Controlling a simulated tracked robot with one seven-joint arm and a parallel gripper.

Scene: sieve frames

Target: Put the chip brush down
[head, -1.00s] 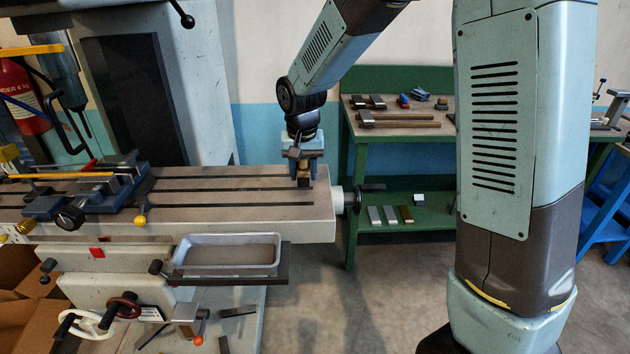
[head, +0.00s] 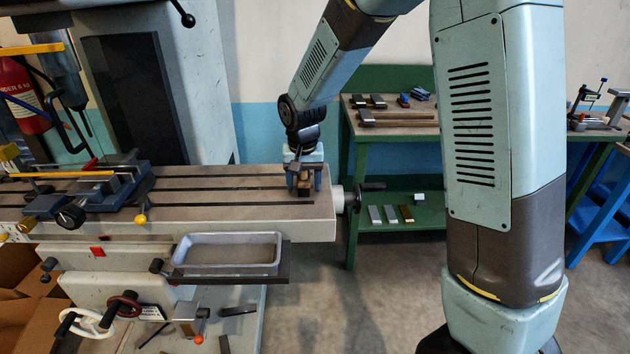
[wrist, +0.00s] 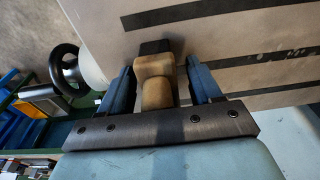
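The chip brush (wrist: 155,68) has a pale wooden handle and a dark bristle end (wrist: 155,47). It is at the right end of the grey slotted machine table (head: 240,208), and its bristle end appears to meet the top. My gripper (head: 305,187) is low over that end, fingers pointing down. In the wrist view my gripper (wrist: 162,84) has its blue fingers on either side of the handle. A gap shows on the right side and the left finger is very close, so the fingers look open around it. The head view shows the brush only small between the fingers.
A blue vise (head: 95,188) is clamped on the table's left part. A grey tray (head: 228,268) sits below the front edge. A handwheel (head: 352,197) sticks out at the right end. The slotted top between vise and gripper is clear. A green bench (head: 390,135) stands behind.

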